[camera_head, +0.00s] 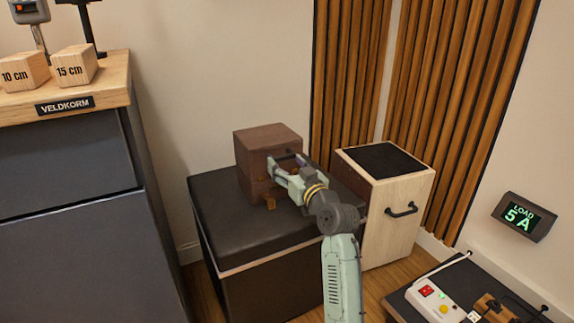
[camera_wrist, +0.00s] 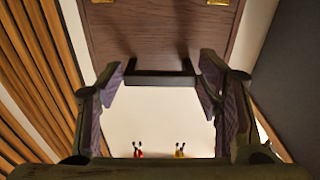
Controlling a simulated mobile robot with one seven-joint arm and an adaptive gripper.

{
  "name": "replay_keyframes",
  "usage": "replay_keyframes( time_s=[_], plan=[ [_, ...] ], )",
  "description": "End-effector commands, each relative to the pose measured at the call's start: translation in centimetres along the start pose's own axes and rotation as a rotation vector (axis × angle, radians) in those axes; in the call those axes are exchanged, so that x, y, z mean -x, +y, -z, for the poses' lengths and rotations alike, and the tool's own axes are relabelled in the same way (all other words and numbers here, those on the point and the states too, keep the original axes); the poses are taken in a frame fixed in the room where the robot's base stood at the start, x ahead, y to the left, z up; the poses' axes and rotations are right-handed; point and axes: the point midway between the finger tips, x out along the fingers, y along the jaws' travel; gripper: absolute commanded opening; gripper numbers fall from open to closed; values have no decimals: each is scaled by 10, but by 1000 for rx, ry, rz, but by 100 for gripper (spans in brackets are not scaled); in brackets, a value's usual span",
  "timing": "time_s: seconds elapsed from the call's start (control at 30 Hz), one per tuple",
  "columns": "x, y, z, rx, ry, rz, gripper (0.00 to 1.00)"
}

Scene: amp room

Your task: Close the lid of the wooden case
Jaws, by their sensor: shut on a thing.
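The dark brown wooden case (camera_head: 262,142) stands on a black-topped chest. A small brass fitting (camera_head: 270,203) shows low on its near side. My gripper (camera_head: 287,166) is at the case's right side. In the wrist view, a brown wooden panel (camera_wrist: 160,35) with brass fittings (camera_wrist: 218,3) along its far edge fills the upper middle. A dark bar handle (camera_wrist: 160,78) is at the panel's near edge. I cannot tell from the head view how far the lid is open; my gripper covers part of the case.
The chest's black top (camera_head: 225,225) is clear in front of the case. A pale wooden box (camera_head: 385,220) with a black top and handle stands close on the right. A dark cabinet (camera_head: 70,200) stands on the left. Slatted wall panels (camera_head: 345,80) are behind.

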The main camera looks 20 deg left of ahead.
Motion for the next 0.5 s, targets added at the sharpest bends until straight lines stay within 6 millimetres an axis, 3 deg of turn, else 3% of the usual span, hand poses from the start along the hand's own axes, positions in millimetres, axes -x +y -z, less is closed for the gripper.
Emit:
replay_keyframes(
  time_s=[0.03, 0.07, 0.37, 0.5],
  plan=[
    [-3, -3, -16, -10, -29, 8, 10],
    [-3, -3, -16, -10, -29, 8, 60],
    [-2, -1, -10, -7, -19, 5, 80],
    [-1, -1, -8, -7, -16, 4, 80]
  ],
)
